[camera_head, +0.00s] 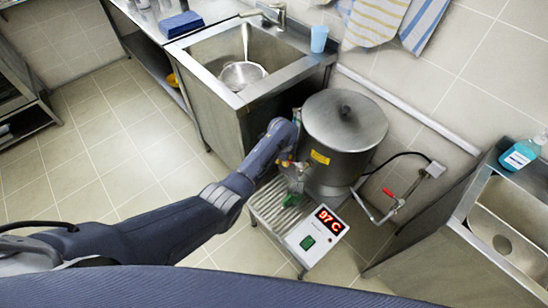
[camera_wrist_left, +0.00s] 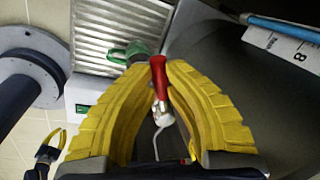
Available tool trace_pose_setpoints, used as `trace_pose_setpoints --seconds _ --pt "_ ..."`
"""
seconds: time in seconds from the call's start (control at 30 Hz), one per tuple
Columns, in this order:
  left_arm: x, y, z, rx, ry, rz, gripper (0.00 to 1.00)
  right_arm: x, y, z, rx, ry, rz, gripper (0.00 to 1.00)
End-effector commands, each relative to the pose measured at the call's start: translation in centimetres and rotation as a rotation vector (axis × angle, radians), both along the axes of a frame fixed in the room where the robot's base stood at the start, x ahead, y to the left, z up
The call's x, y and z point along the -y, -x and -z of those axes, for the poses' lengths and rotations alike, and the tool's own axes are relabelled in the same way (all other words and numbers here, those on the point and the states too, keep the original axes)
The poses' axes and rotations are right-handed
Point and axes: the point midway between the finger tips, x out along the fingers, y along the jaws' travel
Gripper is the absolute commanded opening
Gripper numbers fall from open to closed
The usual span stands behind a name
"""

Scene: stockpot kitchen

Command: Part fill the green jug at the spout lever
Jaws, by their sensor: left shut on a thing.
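The steel stockpot (camera_head: 344,125) stands right of the sink with its lid on. My left gripper (camera_head: 289,163) is at the spout on the pot's front left side. In the left wrist view, its yellow fingers (camera_wrist_left: 160,72) are shut on the red spout lever (camera_wrist_left: 157,68). The green jug (camera_head: 292,200) stands on the ribbed drip tray (camera_head: 268,211) below the gripper. Only part of it also shows in the wrist view (camera_wrist_left: 130,50); its fill level is hidden. My right gripper (camera_wrist_left: 50,138) appears small at lower left there, open and empty.
A display box (camera_head: 316,237) reading 97 C stands at the tray's right. A pipe with a red-handled valve (camera_head: 388,193) is right of the pot. A graduated scale with a blue tube (camera_wrist_left: 285,35) shows in the wrist view. The sink (camera_head: 242,70) holds a strainer.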

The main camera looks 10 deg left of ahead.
Motion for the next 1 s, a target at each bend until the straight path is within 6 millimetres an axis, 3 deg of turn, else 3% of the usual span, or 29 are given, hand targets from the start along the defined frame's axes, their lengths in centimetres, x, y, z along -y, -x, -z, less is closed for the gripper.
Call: trace_pose_setpoints --seconds 0.33,0.37,0.6,1.0 --pt "0.2 0.5 0.5 -0.009 -0.005 -0.008 0.00 0.0 0.3 0.0 -0.004 0.000 0.000 0.00" --pt "0.2 0.5 0.5 -0.009 -0.005 -0.008 0.13 0.1 0.4 0.0 -0.004 0.000 0.000 0.00" --pt "0.2 0.3 0.3 -0.005 -0.003 -0.007 0.38 0.1 0.4 0.0 -0.005 0.001 0.000 0.00" --pt "0.3 0.3 -0.5 -0.002 0.001 -0.006 0.38 0.2 0.2 0.0 -0.003 0.002 -0.001 0.00"
